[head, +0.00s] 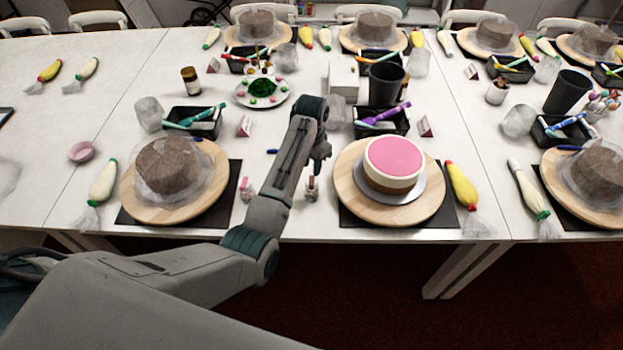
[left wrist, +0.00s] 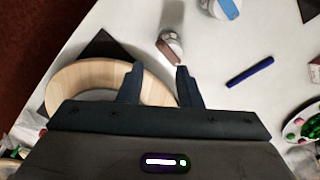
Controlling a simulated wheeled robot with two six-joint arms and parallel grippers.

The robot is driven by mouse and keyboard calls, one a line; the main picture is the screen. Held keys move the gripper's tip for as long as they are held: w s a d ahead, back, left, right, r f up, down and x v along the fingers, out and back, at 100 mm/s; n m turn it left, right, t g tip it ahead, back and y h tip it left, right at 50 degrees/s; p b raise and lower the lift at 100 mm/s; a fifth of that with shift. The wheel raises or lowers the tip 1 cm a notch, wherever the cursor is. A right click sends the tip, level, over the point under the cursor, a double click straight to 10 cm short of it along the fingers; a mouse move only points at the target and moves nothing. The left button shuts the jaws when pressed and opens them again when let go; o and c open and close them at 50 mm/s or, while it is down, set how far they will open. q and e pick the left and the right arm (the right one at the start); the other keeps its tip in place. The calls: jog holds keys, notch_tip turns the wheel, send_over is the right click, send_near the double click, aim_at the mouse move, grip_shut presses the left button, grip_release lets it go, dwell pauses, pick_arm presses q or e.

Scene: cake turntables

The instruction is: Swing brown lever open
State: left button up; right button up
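My left gripper (head: 320,168) reaches over the table between two wooden turntables and points down. In the left wrist view its fingers (left wrist: 160,78) are apart with nothing between them. Just beyond the fingertips stands a small pale cylindrical thing with a brown part (left wrist: 171,46), which may be the brown lever. A small upright thing (head: 312,189) also shows below the gripper in the head view, near the table's front edge. It is too small to tell how its lever stands. My right gripper is not in view.
A wooden turntable (head: 351,205) with a pink-topped cake (head: 395,158) stands right of my arm. Another turntable (head: 135,207) with a brown cake (head: 168,165) stands left. A blue pen (left wrist: 250,72) lies nearby. Black trays, cups and piping bags crowd the table.

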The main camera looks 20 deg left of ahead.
aim_at(311, 185)
pick_arm(q)
notch_tip(311, 185, down, 8)
jog(key=shift+f+p, duration=0.1)
jog(key=shift+p, duration=0.75)
grip_shut()
